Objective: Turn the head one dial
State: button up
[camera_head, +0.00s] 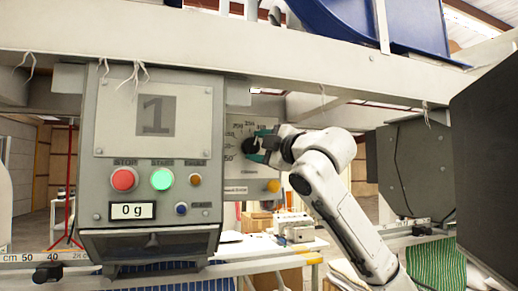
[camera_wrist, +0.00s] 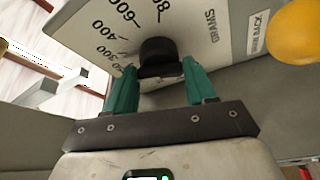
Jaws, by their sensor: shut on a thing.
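The head one dial is a black knob (camera_wrist: 158,52) on a grey panel marked with gram numbers. In the wrist view it sits between the two teal fingers of my gripper (camera_wrist: 160,74), which are shut on it. In the head view the dial (camera_head: 251,146) shows at the side of the control box labelled "1" (camera_head: 153,110), with my gripper (camera_head: 262,146) reaching it from the right. The fingers partly cover the dial, and its exact pointer setting cannot be told.
The box front carries a red button (camera_head: 124,179), a lit green button (camera_head: 161,178) and a display reading "0 g" (camera_head: 132,211). An orange knob (camera_wrist: 296,31) is on the dial panel. A dark box (camera_head: 418,165) stands at the right. A ruled rail (camera_head: 70,270) runs below.

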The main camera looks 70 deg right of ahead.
jog(key=n, duration=0.2)
jog(key=n+g+y, duration=0.1)
jog(key=n, duration=0.1)
jog(key=shift+r+g, duration=0.15)
jog(key=shift+g, duration=0.15)
jog(key=n+g, duration=0.1)
jog(key=n, duration=0.3)
jog(key=shift+w+r+g+y, duration=0.1)
jog(key=shift+g+y, duration=0.2)
jog(key=shift+g, duration=0.1)
jog(key=shift+n, duration=0.3)
jog(key=o, duration=1)
jog(key=shift+r, duration=0.1)
jog(key=shift+o, duration=0.2)
jog(key=b+v, duration=0.3)
jog(key=v, duration=0.8)
jog(key=shift+w, duration=0.15)
